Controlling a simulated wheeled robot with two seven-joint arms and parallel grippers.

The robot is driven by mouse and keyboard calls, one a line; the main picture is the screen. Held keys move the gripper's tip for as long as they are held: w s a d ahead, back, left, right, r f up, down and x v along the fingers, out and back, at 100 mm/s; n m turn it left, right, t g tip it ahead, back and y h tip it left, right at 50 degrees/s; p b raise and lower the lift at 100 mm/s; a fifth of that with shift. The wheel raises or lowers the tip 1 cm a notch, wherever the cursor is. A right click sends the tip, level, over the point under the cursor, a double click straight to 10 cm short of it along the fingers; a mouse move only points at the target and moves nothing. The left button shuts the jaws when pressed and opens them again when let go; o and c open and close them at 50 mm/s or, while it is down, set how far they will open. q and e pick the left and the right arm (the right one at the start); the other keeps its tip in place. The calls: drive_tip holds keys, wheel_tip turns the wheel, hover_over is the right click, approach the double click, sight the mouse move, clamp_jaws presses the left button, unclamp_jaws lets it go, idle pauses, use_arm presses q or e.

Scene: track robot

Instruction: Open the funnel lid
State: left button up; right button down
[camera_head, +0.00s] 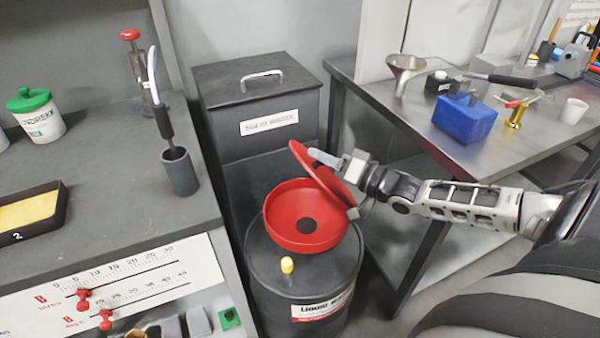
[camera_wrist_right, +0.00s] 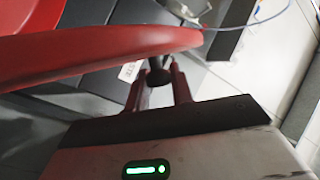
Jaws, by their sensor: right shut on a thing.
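The red funnel (camera_head: 285,232) sits on top of a black drum (camera_head: 290,275), its round bowl exposed with a dark hole in the middle. Its red lid (camera_head: 318,178) is raised and tilted steeply at the right side of the bowl. The lid also spans the left and middle of the right wrist view (camera_wrist_right: 90,52). My right gripper (camera_head: 342,166) is at the outer side of the lid. In the right wrist view its fingers (camera_wrist_right: 158,88) are shut on a dark knob (camera_wrist_right: 158,77) on the lid. My left gripper is not in view.
A yellow cap (camera_head: 287,265) stands on the drum in front of the funnel. A dark waste bin (camera_head: 258,100) stands behind the drum. A metal table (camera_head: 470,150) on the right holds a blue box (camera_head: 465,118). A grey counter (camera_head: 110,200) borders the left.

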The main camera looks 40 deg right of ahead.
drive_tip(key=s+d+r+m+t+b, duration=0.1)
drive_tip(key=d+m+t, duration=0.1)
drive_tip(key=d+m, duration=0.2)
drive_tip(key=s+d+r+m+t+h+b, duration=0.1)
drive_tip(key=d+m+t, duration=0.1)
drive_tip(key=d, duration=0.5)
drive_tip(key=shift+s+d+m+b, duration=0.25)
drive_tip(key=shift+d+m+b, duration=0.15)
drive_tip(key=shift+m, duration=0.5)
drive_tip(key=shift+a, duration=0.1)
drive_tip(key=c, duration=1.3)
unclamp_jaws()
drive_tip(key=shift+o, duration=0.2)
drive_tip(key=p+v, duration=0.1)
drive_tip(key=v, duration=1.5)
drive_tip(key=shift+a, duration=0.1)
